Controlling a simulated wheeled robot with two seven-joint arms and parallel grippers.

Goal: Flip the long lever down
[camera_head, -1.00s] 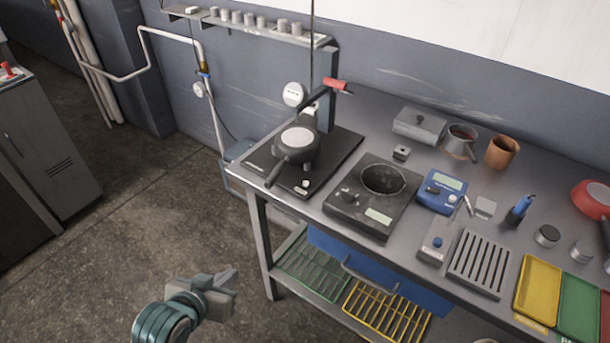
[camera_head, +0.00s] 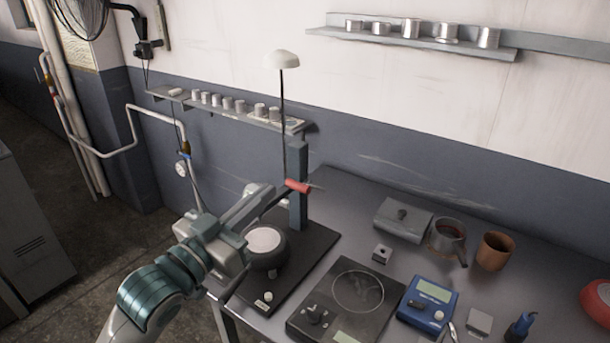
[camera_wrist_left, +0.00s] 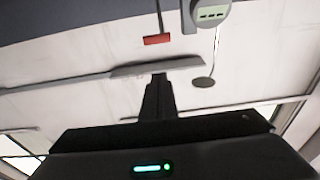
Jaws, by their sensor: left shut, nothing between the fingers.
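The long lever (camera_head: 283,115) is a thin dark rod standing nearly upright beside the grey post (camera_head: 298,195), with a pale rounded knob (camera_head: 282,59) on top. A shorter lever with a red grip (camera_head: 298,186) sits at the post. In the left wrist view the red grip (camera_wrist_left: 157,40) and a thin rod ending in a dark disc (camera_wrist_left: 203,82) show ahead of the fingers. My left gripper (camera_head: 268,192) is shut and empty, left of the post and well below the knob, apart from the rod as far as I can tell. It also shows in the wrist view (camera_wrist_left: 158,80). My right gripper is out of view.
A wall shelf (camera_head: 235,108) with several small cups is behind. A hotplate (camera_head: 350,300) and a blue meter (camera_head: 428,302) stand at right.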

